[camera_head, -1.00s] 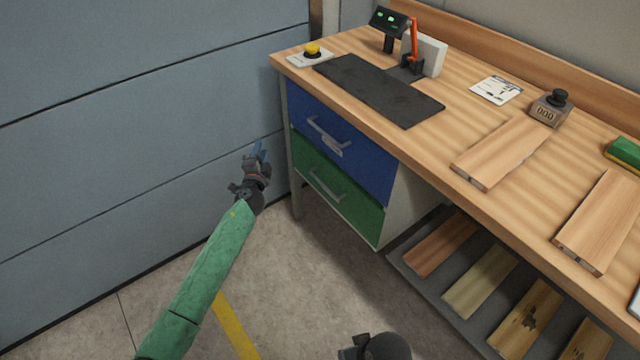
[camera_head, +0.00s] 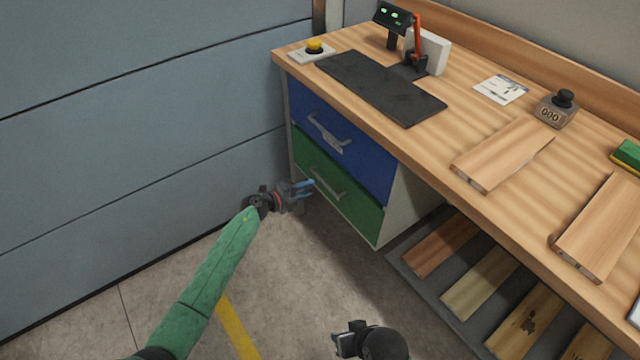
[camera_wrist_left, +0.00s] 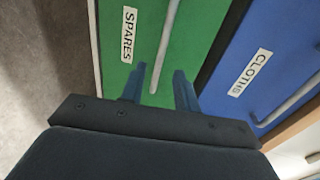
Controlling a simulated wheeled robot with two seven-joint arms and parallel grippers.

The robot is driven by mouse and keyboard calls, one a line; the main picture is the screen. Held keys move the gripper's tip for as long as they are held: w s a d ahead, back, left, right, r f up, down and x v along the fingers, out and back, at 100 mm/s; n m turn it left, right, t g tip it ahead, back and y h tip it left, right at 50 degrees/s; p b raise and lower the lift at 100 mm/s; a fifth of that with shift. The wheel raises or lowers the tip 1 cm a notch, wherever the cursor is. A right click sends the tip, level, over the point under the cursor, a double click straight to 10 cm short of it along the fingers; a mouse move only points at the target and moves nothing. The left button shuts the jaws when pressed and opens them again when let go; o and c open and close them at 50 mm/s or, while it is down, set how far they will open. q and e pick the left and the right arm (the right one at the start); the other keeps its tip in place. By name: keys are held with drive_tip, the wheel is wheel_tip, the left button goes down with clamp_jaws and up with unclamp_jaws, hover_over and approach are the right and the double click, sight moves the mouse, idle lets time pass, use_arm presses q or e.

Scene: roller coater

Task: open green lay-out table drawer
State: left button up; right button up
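The green drawer (camera_head: 345,192) is the lower drawer under the wooden lay-out table, and it is closed. Its pale bar handle (camera_head: 327,184) runs along its front; in the left wrist view the handle (camera_wrist_left: 168,45) shows beside a "SPARES" label (camera_wrist_left: 128,35). My left gripper (camera_head: 312,184) is in front of the left part of the green drawer. In the left wrist view its two blue fingers (camera_wrist_left: 160,88) are apart, with the handle's end showing between them; contact cannot be told. My right gripper (camera_head: 340,342) is at the bottom of the head view, away from the table.
The blue drawer (camera_head: 350,152), labelled "CLOTHS", is closed above the green one. The table top (camera_head: 440,130) overhangs both drawers. A lower shelf (camera_head: 420,274) with several boards is to the right. A grey panelled wall (camera_head: 140,130) stands left. The floor (camera_head: 290,270) before the drawers is clear.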

use_arm(q)
drive_tip(key=x, duration=0.6)
clamp_jaws()
